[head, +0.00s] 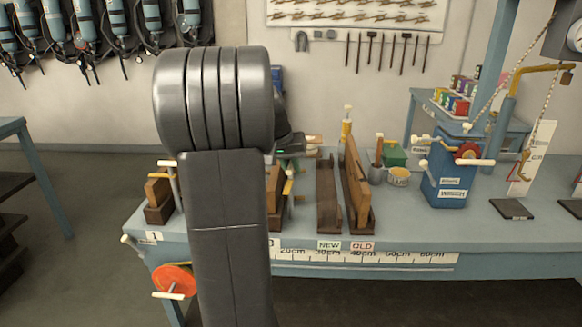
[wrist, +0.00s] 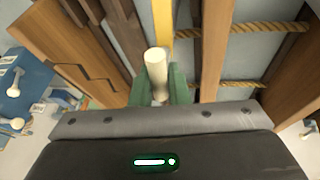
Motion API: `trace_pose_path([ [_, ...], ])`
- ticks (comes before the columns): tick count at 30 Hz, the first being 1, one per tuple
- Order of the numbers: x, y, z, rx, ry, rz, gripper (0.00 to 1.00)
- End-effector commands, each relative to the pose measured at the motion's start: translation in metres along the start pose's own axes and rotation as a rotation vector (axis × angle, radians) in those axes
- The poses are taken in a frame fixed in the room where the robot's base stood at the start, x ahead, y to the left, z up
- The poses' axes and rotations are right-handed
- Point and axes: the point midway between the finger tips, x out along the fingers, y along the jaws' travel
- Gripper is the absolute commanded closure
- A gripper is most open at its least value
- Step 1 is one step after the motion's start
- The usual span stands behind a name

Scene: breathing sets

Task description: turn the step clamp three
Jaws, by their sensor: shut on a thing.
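My gripper (wrist: 158,90) has green fingers, shut on a cream, rounded handle (wrist: 156,68) in the wrist view. A yellow bar (wrist: 163,25) runs behind the handle, between wooden pieces. In the head view my arm hides most of the middle clamps. Wood and a yellow part of a clamp (head: 288,187) show just right of my arm, by a partly covered bench label ending in 3 (head: 273,242). The dark end of my arm shows above it. Which way the clamp is turned cannot be told.
Ropes (wrist: 270,28) cross between wooden pieces in the wrist view.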

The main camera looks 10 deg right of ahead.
Motion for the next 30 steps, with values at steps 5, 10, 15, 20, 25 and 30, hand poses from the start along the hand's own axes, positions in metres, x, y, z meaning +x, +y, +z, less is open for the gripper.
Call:
trace_pose_path([
  [5,-0.0003,0.0012,-0.0005,0.125,-0.027,0.054,1.00],
  [10,-0.0006,0.0029,-0.0005,0.259,-0.055,0.110,1.00],
  [15,-0.0007,0.0040,0.0000,0.381,-0.081,0.160,1.00],
  [20,-0.0010,0.0048,0.0004,0.473,-0.100,0.197,1.00],
  [25,-0.0008,0.0054,0.0009,0.541,-0.115,0.225,1.00],
  [30,-0.0009,0.0058,0.0014,0.578,-0.123,0.240,1.00],
])
